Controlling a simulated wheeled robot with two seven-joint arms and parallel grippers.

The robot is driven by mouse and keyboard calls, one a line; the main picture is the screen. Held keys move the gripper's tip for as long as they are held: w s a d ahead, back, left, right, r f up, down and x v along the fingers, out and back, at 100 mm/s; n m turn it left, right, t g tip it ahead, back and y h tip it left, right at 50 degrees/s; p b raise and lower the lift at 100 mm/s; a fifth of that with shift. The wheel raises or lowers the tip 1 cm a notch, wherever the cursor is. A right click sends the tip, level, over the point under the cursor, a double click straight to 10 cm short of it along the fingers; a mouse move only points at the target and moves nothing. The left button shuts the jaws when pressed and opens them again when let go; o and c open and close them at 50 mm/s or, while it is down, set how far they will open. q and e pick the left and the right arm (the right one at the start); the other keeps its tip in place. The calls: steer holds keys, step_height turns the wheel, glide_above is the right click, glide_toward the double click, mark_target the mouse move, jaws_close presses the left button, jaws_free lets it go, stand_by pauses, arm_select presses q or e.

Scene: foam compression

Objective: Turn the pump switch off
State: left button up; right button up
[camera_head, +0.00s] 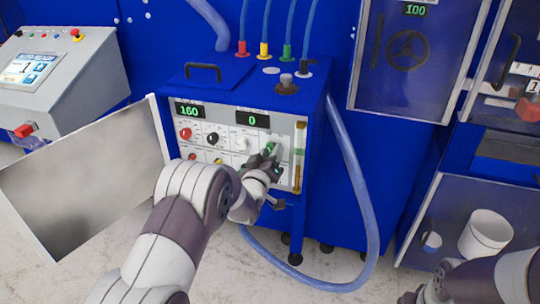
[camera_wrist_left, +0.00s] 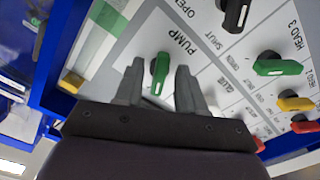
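The green pump switch (camera_wrist_left: 160,72) sits beside the printed word PUMP on the white control panel (camera_head: 233,141) of the blue cabinet. My left gripper (camera_wrist_left: 157,70) is open, with one finger on each side of the switch. Whether the fingers touch it cannot be told. In the head view the left gripper (camera_head: 267,158) is at the right part of the panel and partly hides the switch. My right arm shows at the bottom right; its gripper (camera_head: 411,297) is only partly in view at the lower edge.
The cabinet's open metal door (camera_head: 90,175) swings out to the left. A blue hose (camera_head: 365,190) loops down on the right. Other coloured knobs (camera_wrist_left: 279,67) lie close to the switch. A white bucket (camera_head: 486,235) stands at the lower right.

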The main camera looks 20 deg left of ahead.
arm_select(q)
steer(key=s+b, duration=0.1)
steer(key=s, duration=1.1)
steer(key=shift+s+a, duration=0.2)
steer(key=shift+s, duration=0.15)
